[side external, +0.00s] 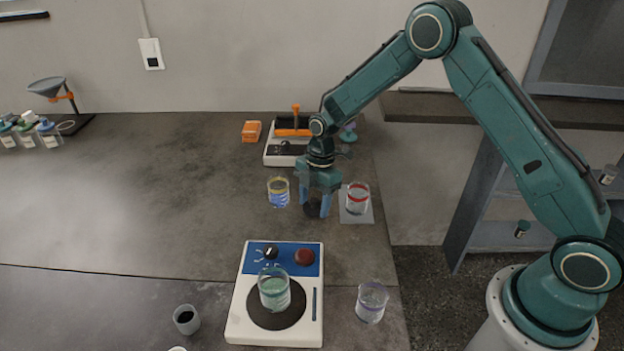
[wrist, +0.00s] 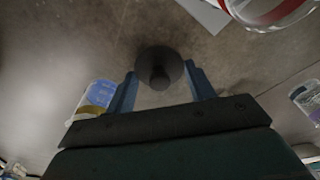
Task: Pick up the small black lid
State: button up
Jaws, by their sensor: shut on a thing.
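The small black lid (wrist: 159,66) is a dark round disc with a raised knob, seen between my gripper's blue fingers in the wrist view. In the side external view the lid (side external: 313,210) shows as a dark shape at the fingertips, low over or on the grey table; I cannot tell if it touches the table. My gripper (side external: 318,208) points down and is shut on the lid. It also shows in the wrist view (wrist: 160,85). The fingers partly hide the lid in the side view.
A yellow-banded beaker with blue liquid (side external: 278,192) stands just left of my gripper. A red-banded beaker (side external: 357,198) stands close on the right, on a grey square. The white shaker (side external: 238,325) with a beaker (side external: 273,288) is in front. Another beaker (side external: 371,302) stands front right.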

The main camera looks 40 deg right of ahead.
aim_at(314, 201)
notch_tip(314, 201, up, 19)
dwell(0.6)
jog(key=shift+a, duration=0.15)
dwell(0.4)
jog(key=s+a+f+n, duration=0.1)
jog(key=s+a+n, duration=0.2)
jog(key=s+a, duration=0.4)
jog(key=s+a+f+n, duration=0.2)
jog(key=s+a, duration=0.6)
jog(key=a, duration=0.8)
jog(key=shift+a+n+g, duration=0.25)
jog(key=shift+n+g, duration=0.15)
jog(key=shift+n, duration=0.1)
jog(key=shift+f, duration=0.1)
jog(key=shift+f, duration=1.75)
jog(key=shift+f, duration=0.8)
dwell(0.6)
